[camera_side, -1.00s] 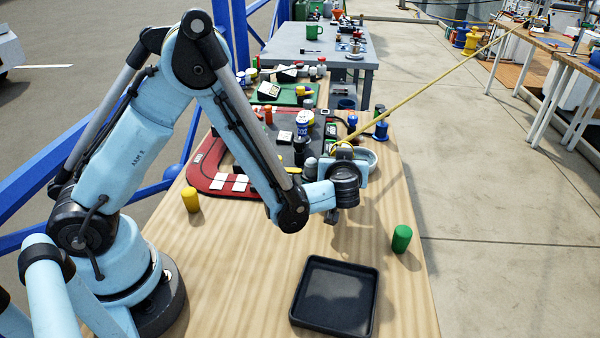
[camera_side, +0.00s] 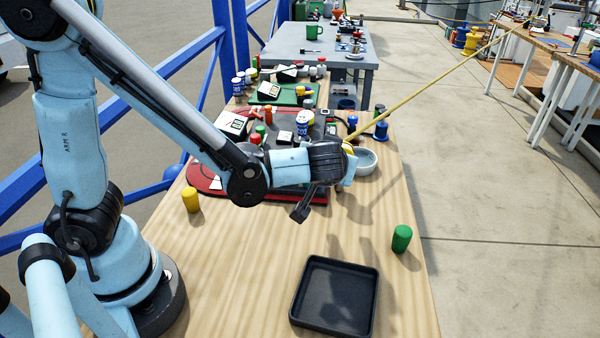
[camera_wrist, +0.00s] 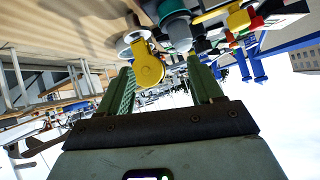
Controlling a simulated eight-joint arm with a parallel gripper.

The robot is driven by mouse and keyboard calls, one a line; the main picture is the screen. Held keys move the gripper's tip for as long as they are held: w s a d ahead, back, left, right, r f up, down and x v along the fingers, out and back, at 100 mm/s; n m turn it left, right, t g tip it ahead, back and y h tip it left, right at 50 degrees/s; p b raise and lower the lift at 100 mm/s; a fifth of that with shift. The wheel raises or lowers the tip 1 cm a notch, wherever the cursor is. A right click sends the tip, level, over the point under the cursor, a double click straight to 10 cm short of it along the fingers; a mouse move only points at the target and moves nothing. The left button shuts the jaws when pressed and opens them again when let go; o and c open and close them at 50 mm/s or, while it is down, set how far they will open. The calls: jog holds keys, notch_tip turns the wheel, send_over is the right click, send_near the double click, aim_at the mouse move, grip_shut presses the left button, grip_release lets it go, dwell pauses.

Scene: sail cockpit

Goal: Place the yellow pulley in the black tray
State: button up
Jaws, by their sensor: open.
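The yellow pulley (camera_wrist: 148,66) shows in the wrist view, between and just beyond the fingers of my gripper (camera_wrist: 161,63). The gripper is open, and I see no finger closed on the pulley. In the side view a bit of yellow (camera_side: 348,149), likely the pulley, shows beside my wrist. My wrist hides most of the fingers there. The black tray (camera_side: 335,295) lies empty on the wooden table, in front of my gripper and toward the camera.
A green cylinder (camera_side: 401,239) stands right of the tray and a yellow cylinder (camera_side: 191,200) stands at the left. A pale round dish (camera_side: 366,161) is beside my wrist. A red board (camera_side: 205,178) with clutter lies behind. A yellow rope (camera_side: 430,75) slants up right.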

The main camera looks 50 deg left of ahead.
jog(key=s+a+r+m+g+h, duration=0.1)
jog(key=s+a+r+m+h, duration=0.2)
jog(key=s+m+h, duration=0.2)
jog(key=s+h, duration=0.1)
jog(key=s, duration=0.2)
jog(key=shift+s+a, duration=0.2)
jog(key=shift+a, duration=0.1)
jog(key=shift+s+d+r+m+t+h, duration=0.15)
jog(key=shift+s+r+m+t+h, duration=0.2)
jog(key=shift+s+m+h, duration=0.4)
jog(key=shift+c, duration=0.3)
